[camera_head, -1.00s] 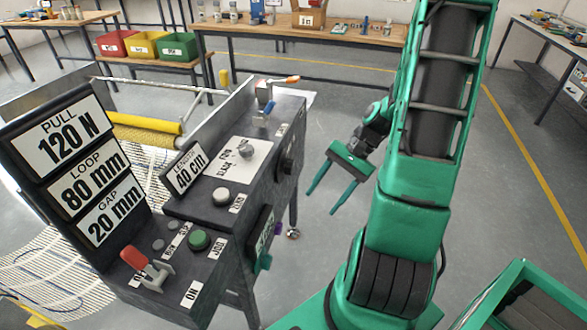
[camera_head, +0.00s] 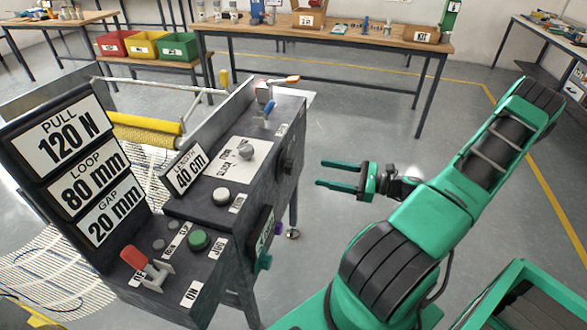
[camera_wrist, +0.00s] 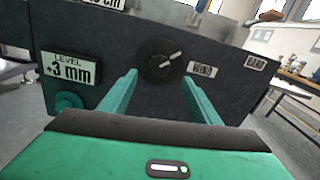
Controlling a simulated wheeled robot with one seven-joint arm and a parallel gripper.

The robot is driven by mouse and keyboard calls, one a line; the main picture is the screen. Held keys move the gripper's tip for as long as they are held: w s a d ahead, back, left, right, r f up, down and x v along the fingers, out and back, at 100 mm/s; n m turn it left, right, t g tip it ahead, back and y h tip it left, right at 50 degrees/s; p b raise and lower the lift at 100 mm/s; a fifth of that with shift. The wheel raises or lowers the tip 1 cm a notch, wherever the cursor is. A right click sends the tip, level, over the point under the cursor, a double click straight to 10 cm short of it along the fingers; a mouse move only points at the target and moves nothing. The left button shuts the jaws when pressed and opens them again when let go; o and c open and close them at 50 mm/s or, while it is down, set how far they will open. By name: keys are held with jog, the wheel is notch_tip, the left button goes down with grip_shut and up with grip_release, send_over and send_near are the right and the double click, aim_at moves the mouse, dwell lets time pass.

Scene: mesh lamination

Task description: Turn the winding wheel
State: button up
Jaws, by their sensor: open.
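A black round wheel or dial (camera_wrist: 160,60) with a pale pointer mark sits on the dark side face of the console, facing my gripper. It shows edge-on in the head view (camera_head: 289,161).
The console (camera_head: 225,190) carries a red-handled switch (camera_head: 133,258), a green button (camera_head: 199,240) and a grey knob (camera_head: 246,149). A teal knob (camera_wrist: 68,101) sits below the level sign (camera_wrist: 70,69). A yellow roll (camera_head: 145,124) and mesh lie left.

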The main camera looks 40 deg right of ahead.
aim_at(293, 167)
jog(key=x, duration=1)
jog(key=shift+w+a, duration=0.2)
jog(key=shift+w, duration=0.05)
jog(key=shift+a, duration=0.1)
jog(key=c, duration=1.1)
